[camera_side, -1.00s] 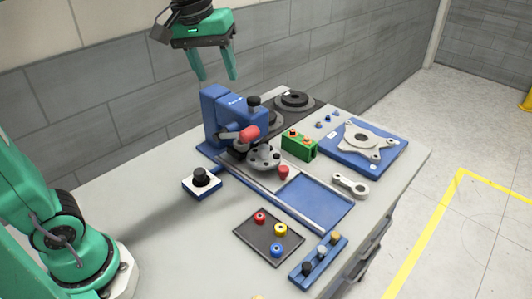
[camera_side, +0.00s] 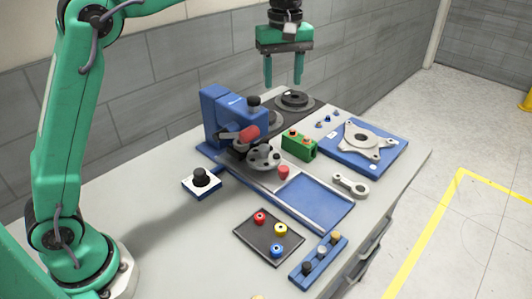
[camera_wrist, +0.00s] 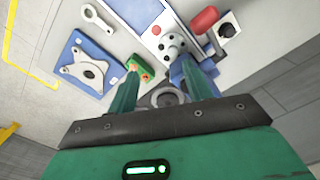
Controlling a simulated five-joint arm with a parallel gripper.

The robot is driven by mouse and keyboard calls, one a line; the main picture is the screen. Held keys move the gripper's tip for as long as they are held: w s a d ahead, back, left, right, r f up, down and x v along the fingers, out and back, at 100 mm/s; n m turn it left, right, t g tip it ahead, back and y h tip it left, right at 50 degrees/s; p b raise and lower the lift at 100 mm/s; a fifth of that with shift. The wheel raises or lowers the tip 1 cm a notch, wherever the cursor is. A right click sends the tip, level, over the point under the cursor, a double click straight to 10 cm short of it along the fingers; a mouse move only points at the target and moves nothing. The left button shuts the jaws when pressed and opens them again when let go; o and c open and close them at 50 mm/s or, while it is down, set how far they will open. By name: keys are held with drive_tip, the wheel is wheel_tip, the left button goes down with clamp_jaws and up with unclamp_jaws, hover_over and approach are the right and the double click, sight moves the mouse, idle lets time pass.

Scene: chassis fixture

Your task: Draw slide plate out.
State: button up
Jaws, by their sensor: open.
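The slide plate (camera_side: 265,177) is a pale grey plate lying in the blue slide bed (camera_side: 318,200), at its end under the blue press. A small red knob (camera_side: 283,172) stands at its front edge, and a grey round flange with holes (camera_side: 263,157) is on it. The knob also shows in the wrist view (camera_wrist: 156,30). The blue bed in front of the plate is bare. My gripper (camera_side: 283,83) is open and empty, pointing down, high above the back of the bench. In the wrist view its fingers (camera_wrist: 160,75) are apart with nothing between them.
The blue press (camera_side: 222,120) with a red-ended lever stands over the plate's rear. A green block (camera_side: 299,146) sits right of the plate, with a grey link (camera_side: 350,184) beside the bed. A dark tray (camera_side: 268,237) and blue rack (camera_side: 318,262) are in front.

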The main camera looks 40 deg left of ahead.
drive_tip(key=w+f, duration=0.1)
hover_over(284, 168)
drive_tip(key=shift+n, duration=0.3)
wheel_tip(284, 168, down, 18)
drive_tip(key=shift+w+r, duration=0.1)
drive_tip(key=shift+f, duration=3.9)
drive_tip(key=shift+c, duration=0.4)
clamp_jaws()
